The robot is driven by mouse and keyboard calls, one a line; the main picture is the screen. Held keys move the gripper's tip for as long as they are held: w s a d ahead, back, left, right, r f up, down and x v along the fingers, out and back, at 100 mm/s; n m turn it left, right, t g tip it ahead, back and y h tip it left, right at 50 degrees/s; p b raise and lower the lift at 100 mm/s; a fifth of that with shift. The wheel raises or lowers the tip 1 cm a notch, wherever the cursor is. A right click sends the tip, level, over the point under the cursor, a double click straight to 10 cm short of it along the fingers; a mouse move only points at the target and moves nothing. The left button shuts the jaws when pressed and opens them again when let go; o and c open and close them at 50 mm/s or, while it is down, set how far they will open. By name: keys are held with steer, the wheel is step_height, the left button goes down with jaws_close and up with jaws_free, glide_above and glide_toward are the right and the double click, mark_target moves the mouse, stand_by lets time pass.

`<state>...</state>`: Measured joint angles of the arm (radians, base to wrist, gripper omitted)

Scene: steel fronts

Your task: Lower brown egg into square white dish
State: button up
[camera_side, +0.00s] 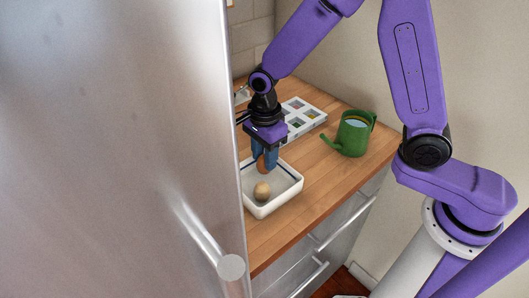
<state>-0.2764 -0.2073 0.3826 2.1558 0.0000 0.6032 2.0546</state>
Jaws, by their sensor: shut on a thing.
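My gripper (264,160) points down over the back part of the square white dish (287,196). Its blue fingers are shut on a brown egg (261,165), which shows at the fingertips. The egg appears above the dish floor or close to it; I cannot tell whether it touches. A paler tan egg (262,191) lies in the dish, nearer the front. The dish stands on the wooden counter, and its left edge is close to the steel front in the picture.
A large steel door (120,130) with a bar handle (205,238) fills the left and hides part of the counter (325,180). A green watering can (353,135) stands at the right. A white compartment tray (303,117) lies behind the dish. Bare counter lies right of the dish.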

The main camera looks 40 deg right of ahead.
steer(key=shift+f, duration=0.7)
stand_by(0.5)
steer(key=o, duration=0.8)
steer(key=shift+c, duration=0.2)
step_height(320, 180, up, 17)
steer(key=s+d+f+n, duration=0.3)
steer(key=s+d+n, duration=0.3)
steer(key=s+n, duration=0.6)
steer(key=s+d+f+n, duration=0.3)
steer(key=s+d+n, duration=0.3)
steer(key=s+n, duration=0.5)
steer(key=n, duration=0.7)
steer(key=shift+s+d+n, duration=0.3)
steer(key=shift+s+d, duration=0.05)
steer(key=shift+s, duration=0.05)
